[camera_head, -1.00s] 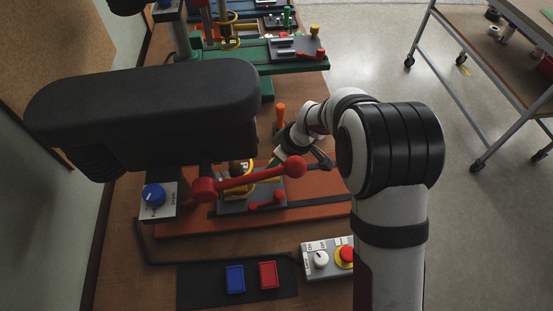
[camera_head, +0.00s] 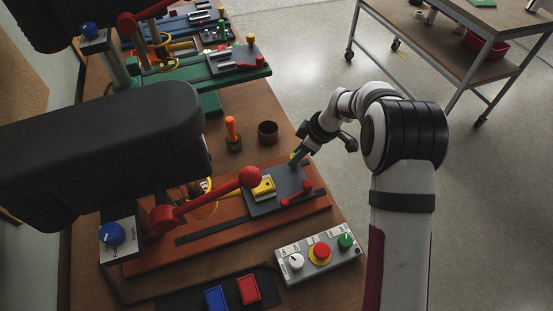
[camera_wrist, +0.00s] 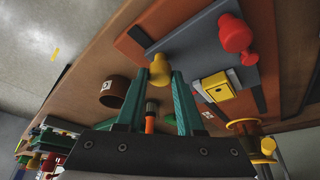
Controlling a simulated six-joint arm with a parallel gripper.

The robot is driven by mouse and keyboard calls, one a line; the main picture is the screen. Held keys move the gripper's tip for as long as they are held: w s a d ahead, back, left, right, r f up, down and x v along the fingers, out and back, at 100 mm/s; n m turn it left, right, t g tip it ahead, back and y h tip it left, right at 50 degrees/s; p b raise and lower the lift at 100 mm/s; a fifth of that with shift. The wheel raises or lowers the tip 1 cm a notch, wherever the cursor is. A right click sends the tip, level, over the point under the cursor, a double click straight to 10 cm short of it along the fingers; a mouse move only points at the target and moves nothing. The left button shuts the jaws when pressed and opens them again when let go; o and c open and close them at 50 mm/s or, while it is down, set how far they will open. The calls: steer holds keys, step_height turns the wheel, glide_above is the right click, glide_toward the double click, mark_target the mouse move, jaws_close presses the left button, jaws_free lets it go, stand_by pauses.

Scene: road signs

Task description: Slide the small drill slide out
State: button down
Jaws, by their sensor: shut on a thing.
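The grey slide (camera_head: 265,201) lies on the orange-red base (camera_head: 215,235) of the near drill, out to the right of the black drill head (camera_head: 110,150). It carries a yellow block (camera_head: 263,187) and a red handle (camera_head: 297,192). My gripper (camera_head: 296,158) is at the slide's far right corner. In the wrist view, its green fingers (camera_wrist: 160,75) are shut on a yellow knob (camera_wrist: 160,66) at the corner of the slide (camera_wrist: 207,50). The knob is mostly hidden by my fingers in the head view.
A red lever ball (camera_head: 250,177) hangs near the yellow block. A control box (camera_head: 318,260) stands in front. An orange-handled tool (camera_head: 231,128) and a brown cup (camera_head: 268,132) stand behind the base. A green drill base (camera_head: 235,72) lies farther back.

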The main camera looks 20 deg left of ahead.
steer(key=shift+w+d, duration=1.05)
steer(key=shift+w, duration=0.05)
steer(key=c, duration=0.5)
jaws_free()
steer(key=v, duration=1.5)
steer(key=shift+d+r, duration=0.2)
steer(key=shift+r, duration=0.15)
